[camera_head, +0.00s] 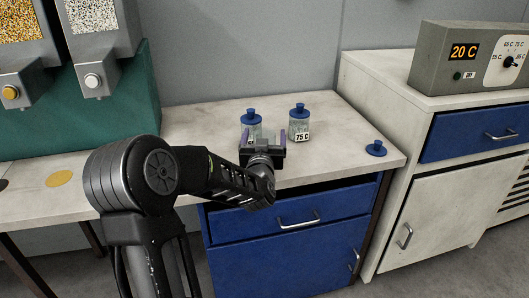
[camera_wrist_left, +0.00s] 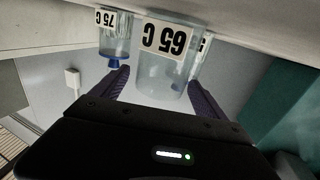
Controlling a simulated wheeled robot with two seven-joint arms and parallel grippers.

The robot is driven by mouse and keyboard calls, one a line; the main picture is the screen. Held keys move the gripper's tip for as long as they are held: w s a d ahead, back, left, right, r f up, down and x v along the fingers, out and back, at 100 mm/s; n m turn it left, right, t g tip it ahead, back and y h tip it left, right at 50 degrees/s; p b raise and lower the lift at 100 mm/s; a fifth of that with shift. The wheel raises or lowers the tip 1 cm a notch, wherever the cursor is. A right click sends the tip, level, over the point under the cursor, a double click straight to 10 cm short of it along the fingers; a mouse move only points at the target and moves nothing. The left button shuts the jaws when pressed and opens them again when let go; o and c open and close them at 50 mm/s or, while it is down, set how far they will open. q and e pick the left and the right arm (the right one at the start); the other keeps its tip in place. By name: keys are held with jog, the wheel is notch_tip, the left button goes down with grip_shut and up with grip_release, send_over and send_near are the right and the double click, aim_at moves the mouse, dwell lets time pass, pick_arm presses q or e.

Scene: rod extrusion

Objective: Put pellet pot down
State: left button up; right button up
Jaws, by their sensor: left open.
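A clear pot labelled 65 C (camera_wrist_left: 163,62) is between the fingers of my left gripper (camera_head: 263,139) in the left wrist view, with no lid visible on it. The gripper is open, with one purple finger on each side of the pot. Its base appears to be at the bench top. In the head view the gripper largely hides this pot. A loose blue lid (camera_head: 376,149) lies on the bench to the right. My right gripper is not in view.
A blue-lidded pot labelled 75 C (camera_head: 299,124) stands right of the gripper. Another blue-lidded pot (camera_head: 251,117) stands behind it, its label hidden. Pellet hoppers (camera_head: 100,40) are at left; a temperature box (camera_head: 462,58) is at right. The bench (camera_head: 340,145) is clear before the loose lid.

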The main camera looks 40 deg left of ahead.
pick_arm(q)
jog(key=shift+w, duration=0.1)
jog(key=shift+c, duration=0.4)
grip_shut()
dwell(0.8)
